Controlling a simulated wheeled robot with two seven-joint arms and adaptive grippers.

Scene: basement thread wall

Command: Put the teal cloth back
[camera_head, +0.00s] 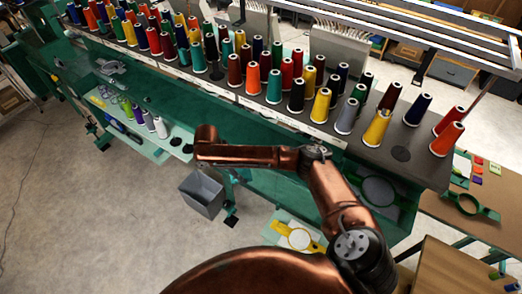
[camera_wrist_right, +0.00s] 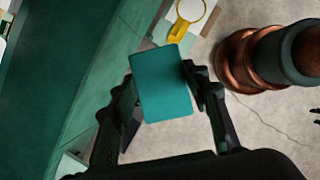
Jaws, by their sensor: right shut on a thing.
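The teal cloth (camera_wrist_right: 162,95) shows in the right wrist view as a flat, roughly rectangular piece. My right gripper (camera_wrist_right: 160,79) is shut on it, with one dark finger at each side. The cloth is tilted a little and covers part of the bench edge and floor behind it. In the head view my copper right arm reaches left in front of the green bench. There the fingers and the cloth are too small and dark to tell clearly. My left gripper is in neither view.
Rows of thread cones (camera_head: 254,78) fill the bench top. A grey bin (camera_head: 202,193) stands below the arm. A yellow hoop (camera_head: 317,246) lies on a low pale surface and shows in the wrist view. A wooden table (camera_head: 440,211) stands at right. Open floor lies at left.

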